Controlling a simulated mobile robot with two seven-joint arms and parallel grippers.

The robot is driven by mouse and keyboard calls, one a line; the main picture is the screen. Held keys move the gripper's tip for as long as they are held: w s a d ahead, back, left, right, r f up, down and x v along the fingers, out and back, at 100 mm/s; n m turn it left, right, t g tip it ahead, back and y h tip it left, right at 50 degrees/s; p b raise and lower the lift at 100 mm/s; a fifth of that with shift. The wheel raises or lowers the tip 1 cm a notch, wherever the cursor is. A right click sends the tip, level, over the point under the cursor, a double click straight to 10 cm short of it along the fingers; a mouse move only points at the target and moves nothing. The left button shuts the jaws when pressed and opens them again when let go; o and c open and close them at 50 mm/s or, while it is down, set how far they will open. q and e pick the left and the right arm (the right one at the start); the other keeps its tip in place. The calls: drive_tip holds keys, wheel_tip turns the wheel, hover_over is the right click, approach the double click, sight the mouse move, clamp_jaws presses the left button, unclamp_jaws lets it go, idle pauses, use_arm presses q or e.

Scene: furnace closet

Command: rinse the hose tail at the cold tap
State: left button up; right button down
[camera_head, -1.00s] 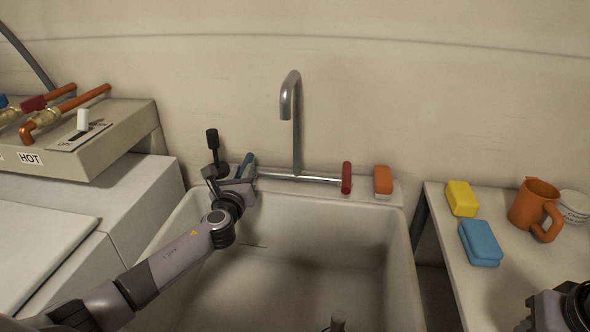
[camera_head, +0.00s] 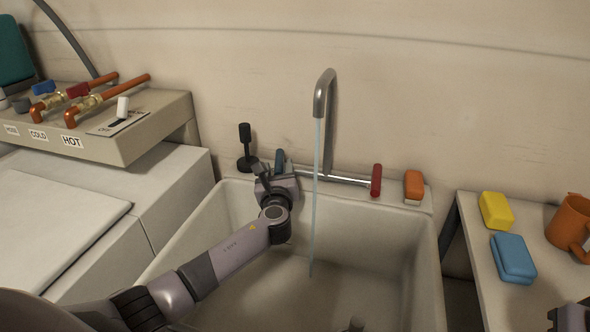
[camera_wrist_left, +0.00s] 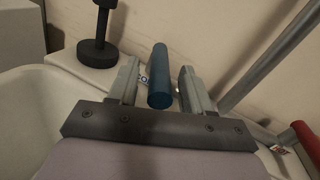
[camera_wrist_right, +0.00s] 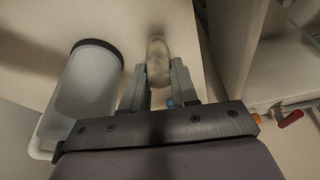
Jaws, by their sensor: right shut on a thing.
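Water runs from the grey tap spout (camera_head: 324,100) in a thin stream (camera_head: 316,200) into the pale sink (camera_head: 425,270). The tap has a blue handle (camera_head: 280,157) on the left and a red handle (camera_head: 376,180) on the right. My left gripper (camera_head: 266,172) is at the blue handle. In the left wrist view its fingers (camera_wrist_left: 160,88) stand apart on either side of the blue handle (camera_wrist_left: 160,75), with gaps showing. My right gripper (camera_wrist_right: 160,88) is shut on a tan-grey rounded piece, apparently the hose tail (camera_wrist_right: 157,60). In the head view that gripper is mostly cut off at bottom right.
A black upright tool (camera_head: 245,150) stands left of the tap; an orange block (camera_head: 413,186) is right of it. The right-hand table bears yellow (camera_head: 496,210) and blue (camera_head: 513,257) sponges and an orange mug (camera_head: 570,225). A white container (camera_wrist_right: 85,85) is beside my right gripper.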

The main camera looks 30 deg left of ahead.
use_arm(q)
drive_tip(key=shift+s+d+r+p, duration=0.1)
drive_tip(key=shift+s+d+p, duration=0.2)
drive_tip(key=shift+s+p, duration=0.3)
use_arm(e)
drive_tip(key=shift+r, duration=0.6)
wheel_tip(320, 180, up, 4)
drive_tip(key=p, duration=0.3)
drive_tip(key=shift+f+p, duration=0.1)
drive_tip(key=shift+p, duration=0.3)
use_arm(q)
drive_tip(key=v, duration=1)
drive_tip(key=shift+s+d, duration=0.2)
drive_tip(key=shift+s, duration=0.15)
drive_tip(key=shift+s, duration=0.1)
use_arm(e)
drive_tip(key=shift+s+d, duration=0.1)
